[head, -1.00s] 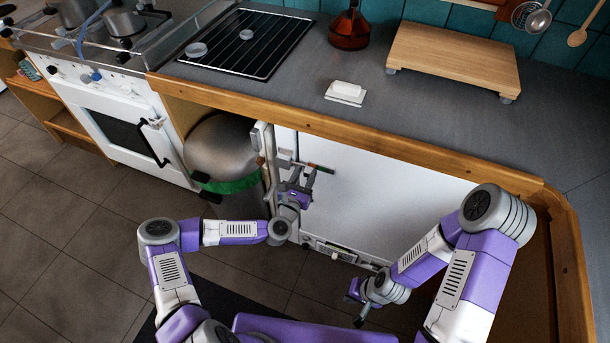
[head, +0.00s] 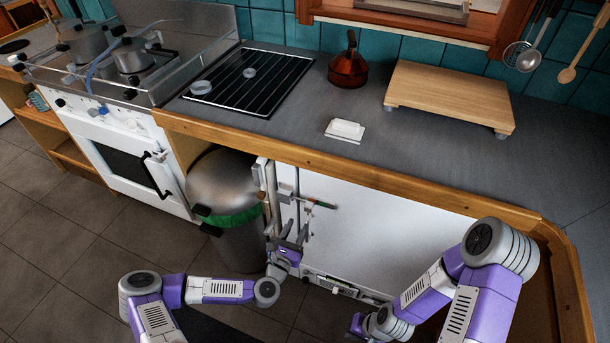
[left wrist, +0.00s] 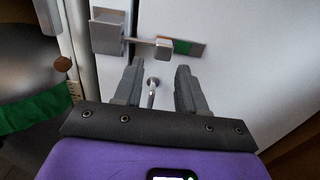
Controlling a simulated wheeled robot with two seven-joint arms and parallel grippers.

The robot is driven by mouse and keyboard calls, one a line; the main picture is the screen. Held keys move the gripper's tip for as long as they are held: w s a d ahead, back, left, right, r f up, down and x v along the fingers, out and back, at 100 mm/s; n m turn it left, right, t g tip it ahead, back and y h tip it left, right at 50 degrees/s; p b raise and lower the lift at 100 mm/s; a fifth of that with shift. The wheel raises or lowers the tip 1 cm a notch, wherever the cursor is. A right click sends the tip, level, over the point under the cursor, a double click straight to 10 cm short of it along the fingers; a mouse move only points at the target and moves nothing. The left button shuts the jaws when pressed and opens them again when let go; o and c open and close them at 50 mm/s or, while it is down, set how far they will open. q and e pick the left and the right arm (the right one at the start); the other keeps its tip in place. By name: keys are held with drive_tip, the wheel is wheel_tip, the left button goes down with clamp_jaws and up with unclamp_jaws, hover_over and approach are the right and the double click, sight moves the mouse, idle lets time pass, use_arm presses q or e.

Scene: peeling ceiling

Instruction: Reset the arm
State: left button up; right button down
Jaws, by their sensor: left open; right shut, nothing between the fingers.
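My left gripper (head: 290,236) is in front of the white door panel (head: 385,232) under the counter. Its two fingers are apart and empty, just below a metal latch (head: 318,203). In the left wrist view the open left gripper (left wrist: 156,80) faces the white door, with the latch (left wrist: 163,47) beyond the fingertips and a small round knob (left wrist: 152,82) seen between the fingers.
A metal bin (head: 240,240) with a green band stands left of the left gripper. The counter's wooden edge (head: 350,172) runs above both grippers. A white stove (head: 135,165) is further left. Tiled floor (head: 60,250) is clear at lower left.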

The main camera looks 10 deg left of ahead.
use_arm(q)
drive_tip(key=s+d+f+m+g+h+p, duration=0.1)
drive_tip(key=s+d+f+m+g+h, duration=0.1)
drive_tip(key=s+d+f+m+g, duration=0.45)
drive_tip(key=s+d+f+m+g+h+p, duration=0.1)
drive_tip(key=s+d+m+g+h+p, duration=0.3)
drive_tip(key=m, duration=0.6)
drive_tip(key=s+a+m+g+y, duration=0.5)
drive_tip(key=s+a+m, duration=0.5)
drive_tip(key=s+m, duration=0.3)
drive_tip(key=shift+f+m+g+y, duration=0.45)
drive_tip(key=shift+m+g, duration=0.2)
drive_tip(key=shift+g, duration=0.1)
drive_tip(key=shift+d, duration=0.1)
